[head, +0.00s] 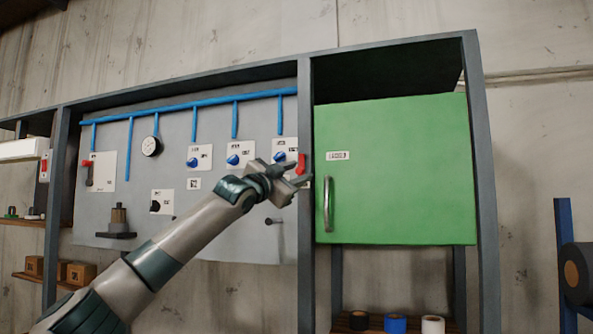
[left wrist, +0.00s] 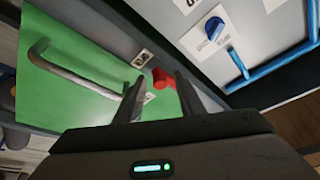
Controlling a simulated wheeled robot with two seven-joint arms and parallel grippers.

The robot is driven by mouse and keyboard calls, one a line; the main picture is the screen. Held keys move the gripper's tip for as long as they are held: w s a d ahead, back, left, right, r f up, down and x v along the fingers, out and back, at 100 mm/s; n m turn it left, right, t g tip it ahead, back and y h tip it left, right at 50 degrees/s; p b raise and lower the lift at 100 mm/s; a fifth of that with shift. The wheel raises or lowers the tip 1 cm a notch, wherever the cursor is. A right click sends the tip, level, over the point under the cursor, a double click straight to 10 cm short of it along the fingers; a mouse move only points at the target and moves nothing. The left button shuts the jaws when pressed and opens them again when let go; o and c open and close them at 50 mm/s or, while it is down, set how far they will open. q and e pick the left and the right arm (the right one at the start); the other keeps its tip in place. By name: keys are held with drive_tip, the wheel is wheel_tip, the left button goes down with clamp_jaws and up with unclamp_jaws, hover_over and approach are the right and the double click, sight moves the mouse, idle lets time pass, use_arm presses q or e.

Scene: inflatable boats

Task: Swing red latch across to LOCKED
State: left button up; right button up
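The red latch (head: 301,164) is a small red piece on the grey post, beside the left edge of the green cabinet door (head: 400,180). It also shows in the left wrist view (left wrist: 163,77), between and just beyond the fingertips. My left gripper (head: 298,178) is at the latch, just below it in the head view. In the left wrist view its two fingers (left wrist: 160,90) are apart with nothing clearly held between them; I cannot tell whether either touches the latch. A small white label (head: 338,155) sits on the door, its text too small to read surely. My right gripper is not in view.
A metal door handle (head: 327,204) stands out just right of the gripper. Blue knobs (head: 233,159) on white plates and blue pipes (head: 190,104) are on the grey panel at left. Several tape rolls (head: 395,323) sit below the door.

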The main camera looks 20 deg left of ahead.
use_arm(q)
drive_tip(key=shift+s, duration=0.1)
clamp_jaws()
drive_tip(key=shift+r, duration=0.1)
